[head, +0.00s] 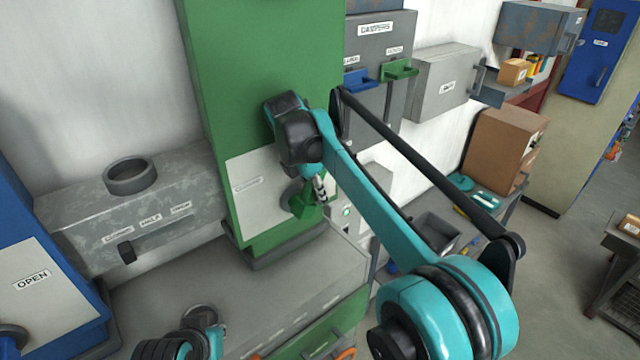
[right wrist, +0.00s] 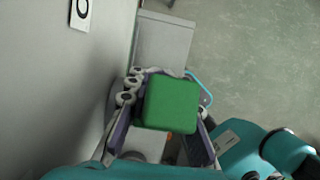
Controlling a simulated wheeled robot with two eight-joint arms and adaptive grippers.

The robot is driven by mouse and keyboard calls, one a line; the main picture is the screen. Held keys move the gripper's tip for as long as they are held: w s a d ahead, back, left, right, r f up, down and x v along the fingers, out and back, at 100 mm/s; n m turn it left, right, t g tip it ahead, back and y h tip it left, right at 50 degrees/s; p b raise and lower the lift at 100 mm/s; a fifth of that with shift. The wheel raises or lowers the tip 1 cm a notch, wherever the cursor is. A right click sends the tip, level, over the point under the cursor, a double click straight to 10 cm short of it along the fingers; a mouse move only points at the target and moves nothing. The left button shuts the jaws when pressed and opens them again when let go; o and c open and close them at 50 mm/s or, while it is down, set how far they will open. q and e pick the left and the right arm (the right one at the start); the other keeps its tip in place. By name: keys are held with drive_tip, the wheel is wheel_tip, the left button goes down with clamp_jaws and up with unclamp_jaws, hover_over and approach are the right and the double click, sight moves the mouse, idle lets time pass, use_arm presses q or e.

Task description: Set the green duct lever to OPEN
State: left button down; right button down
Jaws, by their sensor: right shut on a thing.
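The green duct lever (head: 305,208) is on the white lower panel of the tall green duct, and only a small part of it shows past my arm. My right gripper (head: 320,190) is at the lever, shut on its green grip. In the right wrist view, the block-shaped green grip (right wrist: 171,104) sits between the two fingers of the right gripper (right wrist: 165,120). A teal and black part of my left arm shows at the bottom edge of the head view, but its fingers do not show. The lever's pivot is mostly hidden.
A blue unit (head: 60,285) at the left bears an OPEN label. A grey box (head: 380,50) with blue and green handles hangs behind. A grey counter (head: 230,300) lies below the duct.

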drive_tip(key=shift+w+d+f+g+y, duration=0.15)
drive_tip(key=shift+f+g+y, duration=0.2)
drive_tip(key=shift+g+y, duration=0.25)
drive_tip(key=shift+d+f+g+y, duration=0.1)
drive_tip(key=shift+f+g+y, duration=0.3)
drive_tip(key=shift+y, duration=0.4)
drive_tip(key=c, duration=1.3)
unclamp_jaws()
wheel_tip(320, 180, up, 12)
drive_tip(key=shift+d+f, duration=0.1)
